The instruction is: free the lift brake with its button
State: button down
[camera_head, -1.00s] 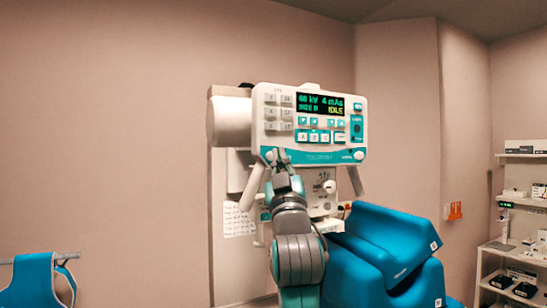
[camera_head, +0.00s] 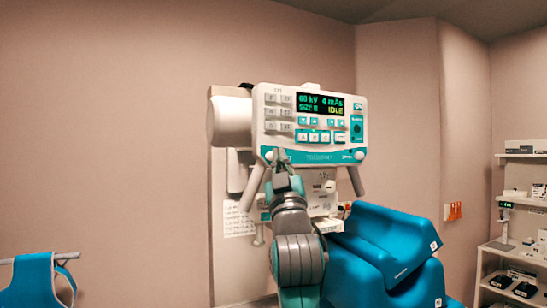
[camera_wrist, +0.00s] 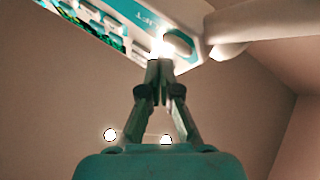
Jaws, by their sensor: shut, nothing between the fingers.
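The white and teal control head (camera_head: 310,156) hangs on the wall unit with its display lit, reading 60 kV, 4 mAs and IDLE. A round pale button (camera_head: 269,156) sits at its lower left corner. In the wrist view a grey-white oval button (camera_wrist: 180,43) sits beside lettering that seems to read LIFT. My gripper (camera_head: 278,154) is shut and empty, its tips at this lower left corner. In the wrist view the tips (camera_wrist: 160,66) are just below the button, with bright glare by them. I cannot tell whether they touch it.
Pale handles (camera_head: 252,187) slant down from the head's underside. A shelf with small devices (camera_head: 515,245) is at the far right. A blue apron (camera_head: 35,280) hangs at lower left. The left wall side is clear.

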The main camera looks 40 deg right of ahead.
jog(key=shift+w, duration=0.15)
jog(key=shift+w+d, duration=0.1)
jog(key=shift+w, duration=0.2)
jog(key=shift+w+d, duration=0.1)
jog(key=shift+w, duration=0.25)
dwell(0.9)
jog(key=shift+s, duration=0.15)
jog(key=shift+s+a, duration=0.2)
jog(key=shift+s, duration=0.45)
jog(key=s, duration=0.2)
jog(key=s+a, duration=0.1)
jog(key=s, duration=0.1)
jog(key=shift+s+a, duration=0.2)
jog(key=shift+s, duration=0.2)
dwell(0.9)
